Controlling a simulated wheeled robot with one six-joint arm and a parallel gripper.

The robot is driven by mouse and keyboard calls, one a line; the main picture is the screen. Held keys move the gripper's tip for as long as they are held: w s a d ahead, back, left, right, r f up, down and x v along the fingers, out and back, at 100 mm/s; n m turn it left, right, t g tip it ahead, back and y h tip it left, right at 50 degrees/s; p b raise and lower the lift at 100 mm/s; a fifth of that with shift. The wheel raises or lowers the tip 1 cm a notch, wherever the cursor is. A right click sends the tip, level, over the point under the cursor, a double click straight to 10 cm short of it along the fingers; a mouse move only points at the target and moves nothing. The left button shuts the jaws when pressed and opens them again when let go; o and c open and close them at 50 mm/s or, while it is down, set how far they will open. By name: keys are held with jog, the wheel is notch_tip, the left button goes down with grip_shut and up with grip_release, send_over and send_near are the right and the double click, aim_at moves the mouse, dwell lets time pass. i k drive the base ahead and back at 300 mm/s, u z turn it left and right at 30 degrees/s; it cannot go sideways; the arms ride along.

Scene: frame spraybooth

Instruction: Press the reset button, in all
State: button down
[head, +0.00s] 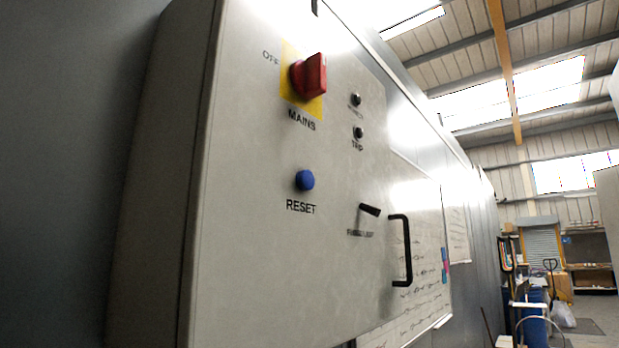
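The blue round reset button (305,180) sticks out from the front of a grey control cabinet (250,270), just above the printed word RESET. It looks clear, with nothing touching or covering it. From this view I cannot tell whether it is pushed in. My gripper is not in the head view.
A red MAINS rotary switch (310,76) on a yellow plate is above the button. Two small dark indicators (357,99), a black lever switch (369,210) and a black door handle (403,250) are to the right. A whiteboard (432,290) hangs beyond the cabinet.

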aim_at(304, 179)
jog(key=z, duration=3.15)
jog(key=k, duration=0.55)
jog(key=u, duration=2.05)
